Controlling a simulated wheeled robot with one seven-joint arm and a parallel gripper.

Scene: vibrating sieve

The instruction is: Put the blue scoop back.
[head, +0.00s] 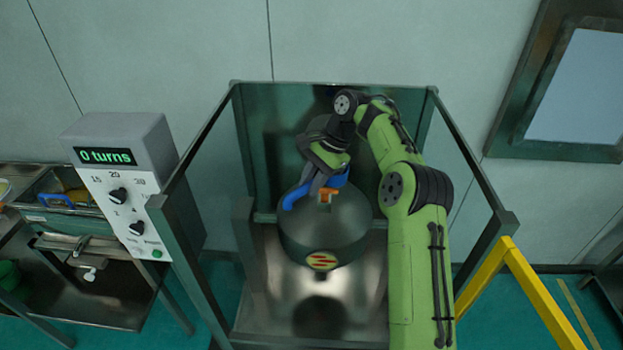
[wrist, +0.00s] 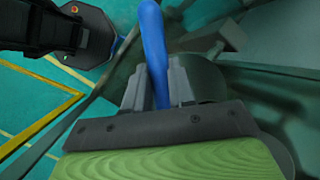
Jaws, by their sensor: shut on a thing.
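The blue scoop (head: 294,198) is in my gripper (head: 320,184), above the round metal drum (head: 318,243) inside the frame. Its blue handle end sticks out to the left and more blue shows at the right of the fingers. In the wrist view the blue scoop (wrist: 152,42) runs between the two grey fingers of my gripper (wrist: 158,88), which are shut on it. The rest of the scoop is hidden by my gripper. I cannot tell whether the scoop touches the drum.
A small orange piece (head: 327,195) shows at the drum's top. Frame posts (head: 180,228) stand around the drum. A control box (head: 120,145) reading "0 turns" is left. Beyond it is a sink-like tray (head: 48,217) with a blue-rimmed item (head: 57,200). A yellow rail (head: 520,285) stands right.

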